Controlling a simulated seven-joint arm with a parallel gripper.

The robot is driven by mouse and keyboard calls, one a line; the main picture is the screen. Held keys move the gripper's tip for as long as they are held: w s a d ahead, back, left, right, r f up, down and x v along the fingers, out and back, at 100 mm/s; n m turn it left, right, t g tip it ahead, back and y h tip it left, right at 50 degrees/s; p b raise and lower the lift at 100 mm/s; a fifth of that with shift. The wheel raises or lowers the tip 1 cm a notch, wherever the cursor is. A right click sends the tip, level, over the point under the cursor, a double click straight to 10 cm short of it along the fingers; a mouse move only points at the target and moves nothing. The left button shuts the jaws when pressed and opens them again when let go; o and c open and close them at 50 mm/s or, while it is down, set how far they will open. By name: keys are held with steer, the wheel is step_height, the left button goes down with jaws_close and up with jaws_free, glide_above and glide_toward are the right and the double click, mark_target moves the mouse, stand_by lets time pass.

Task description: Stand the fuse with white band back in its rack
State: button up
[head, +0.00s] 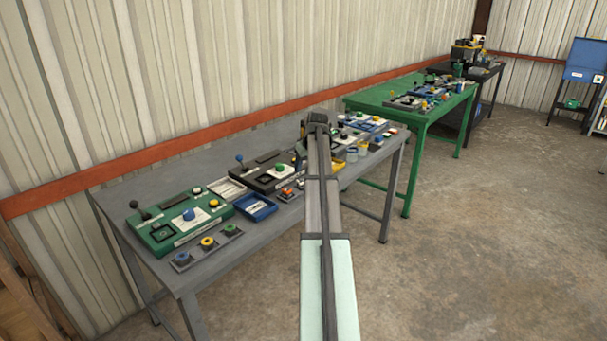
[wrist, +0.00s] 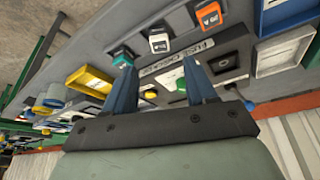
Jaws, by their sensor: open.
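In the wrist view my gripper (wrist: 159,65) is open, its two blue fingers apart with nothing visible held between them. Beyond the fingertips is a small block with a white face and dark top (wrist: 158,42); it looks like the white-banded fuse, but I cannot tell whether it stands in a rack. A teal block (wrist: 122,57) lies to its left and an orange block (wrist: 209,15) to its right. A black panel (wrist: 232,60) labelled for fuse checking is by the right finger. In the head view my arm hides the fingertips and part of the bench.
A yellow tray (wrist: 90,82) shows in the wrist view. A corrugated wall (head: 220,60) runs behind the bench.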

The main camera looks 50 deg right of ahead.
steer(key=shift+v, duration=1.85)
steer(key=s+a+f+g+y, duration=0.1)
steer(key=s+a+f, duration=0.3)
steer(key=a+f, duration=0.5)
steer(key=s+a+f+y, duration=0.1)
steer(key=s+a+f, duration=0.4)
steer(key=a, duration=0.6)
steer(key=s+a+f+n+g+y, duration=0.1)
steer(key=s+a+f+g, duration=0.1)
steer(key=a+f, duration=1.15)
steer(key=s+a+f+n+g+y, duration=0.1)
steer(key=s+a+f+g, duration=0.15)
steer(key=a+f, duration=1.1)
steer(key=s+a+f+g, duration=0.1)
steer(key=s+a+f, duration=0.4)
steer(key=s, duration=0.3)
steer(key=s+a+f+n+g+h, duration=0.1)
steer(key=s+a+f+g, duration=0.1)
steer(key=s+a+f, duration=0.3)
steer(key=s+a+f+n+g+h, duration=0.1)
steer(key=s+a+f+g, duration=0.1)
steer(key=s+a+f, duration=0.3)
steer(key=s+f, duration=0.3)
steer(key=s, duration=0.3)
steer(key=shift+a+f, duration=0.2)
steer(key=shift+a, duration=0.2)
steer(key=shift+s+g, duration=0.1)
steer(key=shift+g, duration=0.15)
